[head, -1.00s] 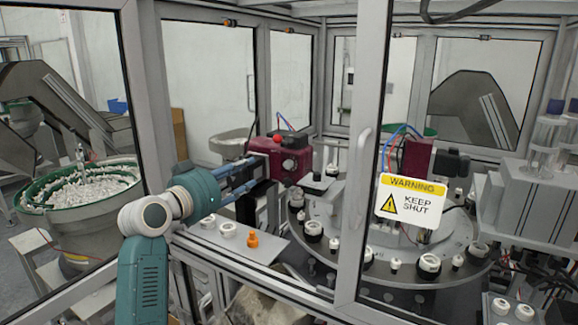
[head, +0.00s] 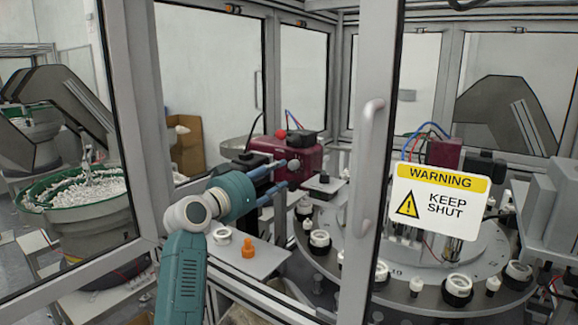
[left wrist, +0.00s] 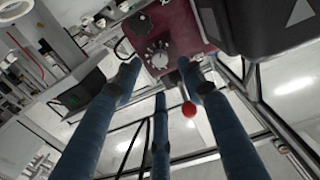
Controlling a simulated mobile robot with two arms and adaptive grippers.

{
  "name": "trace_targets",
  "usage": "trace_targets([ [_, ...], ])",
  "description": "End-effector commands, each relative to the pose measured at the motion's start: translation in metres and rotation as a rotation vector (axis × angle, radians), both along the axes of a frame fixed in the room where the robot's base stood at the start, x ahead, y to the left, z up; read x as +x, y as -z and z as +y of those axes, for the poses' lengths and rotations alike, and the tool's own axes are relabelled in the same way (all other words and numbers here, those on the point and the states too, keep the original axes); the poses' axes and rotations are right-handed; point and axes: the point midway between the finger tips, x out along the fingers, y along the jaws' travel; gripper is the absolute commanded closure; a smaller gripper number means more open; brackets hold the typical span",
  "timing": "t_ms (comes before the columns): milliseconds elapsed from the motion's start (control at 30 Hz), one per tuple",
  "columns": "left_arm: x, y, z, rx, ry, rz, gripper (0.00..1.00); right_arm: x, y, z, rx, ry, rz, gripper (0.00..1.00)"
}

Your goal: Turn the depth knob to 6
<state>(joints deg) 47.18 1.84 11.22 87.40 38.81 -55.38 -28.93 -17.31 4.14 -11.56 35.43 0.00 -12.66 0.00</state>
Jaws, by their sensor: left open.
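The maroon box (head: 310,158) stands inside the cell behind the frame, with a red ball lever (head: 281,134) at its top left. In the left wrist view its face carries a small silver dial knob (left wrist: 158,56) with white marks around it and a black knob (left wrist: 141,25) beside it. The dial's numbers are too small to read. My left gripper (head: 284,176) is open, its blue fingers in front of the box's left side. In the left wrist view its fingers (left wrist: 158,80) spread around the dial, and I see no contact. My right gripper is not in view.
A grey shelf (head: 268,262) below my left gripper holds a white ring (head: 222,236) and an orange part (head: 248,249). A rotary table with several caps stands to the right. The frame post and a door with a warning sign (head: 436,203) stand in front.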

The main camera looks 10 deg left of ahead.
Motion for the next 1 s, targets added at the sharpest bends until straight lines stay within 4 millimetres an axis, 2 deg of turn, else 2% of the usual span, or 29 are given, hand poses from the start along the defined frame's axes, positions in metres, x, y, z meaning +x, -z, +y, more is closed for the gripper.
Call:
trace_targets([
  [33,0.010,-0.006,-0.006,-0.003,0.002,0.002,0.60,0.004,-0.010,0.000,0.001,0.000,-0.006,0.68],
  [100,0.023,-0.005,-0.010,-0.003,0.002,0.002,0.60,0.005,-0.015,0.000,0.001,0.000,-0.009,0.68],
  [333,0.052,-0.003,-0.021,-0.001,-0.001,0.000,0.60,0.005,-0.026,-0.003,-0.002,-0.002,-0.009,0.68],
  [500,0.061,-0.001,-0.025,0.000,-0.001,-0.001,0.60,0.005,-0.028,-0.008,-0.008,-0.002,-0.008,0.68],
  [800,0.063,0.000,-0.026,0.001,-0.001,0.000,0.60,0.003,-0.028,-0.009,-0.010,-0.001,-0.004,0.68],
  [1000,0.062,0.000,-0.026,0.001,-0.001,0.000,1.00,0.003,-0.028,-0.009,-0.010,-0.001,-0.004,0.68],
])
